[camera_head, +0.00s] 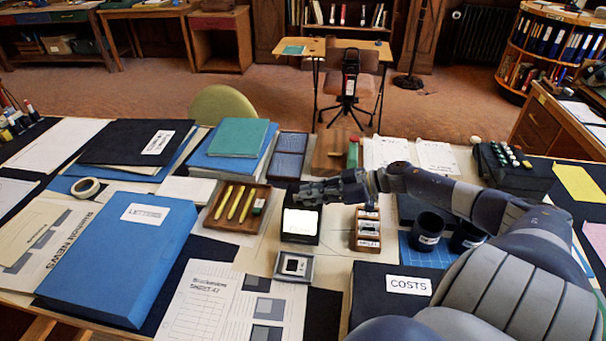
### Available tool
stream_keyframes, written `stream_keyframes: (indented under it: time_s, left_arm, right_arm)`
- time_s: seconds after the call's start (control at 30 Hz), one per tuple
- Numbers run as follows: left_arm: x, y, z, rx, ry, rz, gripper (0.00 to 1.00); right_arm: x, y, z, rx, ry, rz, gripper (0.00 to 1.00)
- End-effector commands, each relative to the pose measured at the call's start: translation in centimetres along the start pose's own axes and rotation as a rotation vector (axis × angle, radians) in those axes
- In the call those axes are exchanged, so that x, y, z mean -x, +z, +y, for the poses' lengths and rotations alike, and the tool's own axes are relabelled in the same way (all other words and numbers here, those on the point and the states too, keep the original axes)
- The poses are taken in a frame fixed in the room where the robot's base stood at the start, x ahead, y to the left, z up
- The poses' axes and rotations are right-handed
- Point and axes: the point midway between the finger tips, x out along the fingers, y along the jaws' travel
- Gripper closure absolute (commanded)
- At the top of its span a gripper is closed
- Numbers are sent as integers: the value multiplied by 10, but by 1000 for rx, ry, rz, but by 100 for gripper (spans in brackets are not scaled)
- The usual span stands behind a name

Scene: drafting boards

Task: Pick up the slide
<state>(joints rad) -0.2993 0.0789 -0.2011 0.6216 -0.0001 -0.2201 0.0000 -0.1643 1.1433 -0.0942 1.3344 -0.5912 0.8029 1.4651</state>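What looks like a slide (295,265), a small square with a dark centre, lies on a small grey holder in front of a black box with a lit white panel (300,223). A wooden rack (366,244) to the right holds what may be more small framed slides. My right gripper (304,195) reaches in from the right, over the back of the lit box. It is behind and above the slide, apart from it. Its fingers are small and dark, so their opening is unclear. My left gripper is not in view.
A wooden tray (263,191) with yellow pencils stands left of the lit box. A black COSTS box (375,304) is at the front right, and a large blue box (120,255) at the left. Dark cups (427,231) stand right of the rack. A printed sheet (220,310) lies in front.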

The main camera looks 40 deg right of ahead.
Motion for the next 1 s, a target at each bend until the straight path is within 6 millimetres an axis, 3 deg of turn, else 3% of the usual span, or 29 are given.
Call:
stream_keyframes:
  time_s: [0.17, 0.23, 0.67, 0.87, 1.0]
  left_arm:
    - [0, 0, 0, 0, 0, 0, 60]
    - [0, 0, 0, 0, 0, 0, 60]
    - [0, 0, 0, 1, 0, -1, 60]
    - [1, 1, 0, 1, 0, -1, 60]
    - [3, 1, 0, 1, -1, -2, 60]
  right_arm:
    - [0, 0, 0, 0, 1, 0, 91]
    - [0, 0, 0, 0, 0, 0, 100]
    - [1, -1, 0, 0, 0, 0, 100]
    - [6, -12, 0, 2, 0, -2, 100]
    - [14, -30, 0, 2, -1, -4, 100]
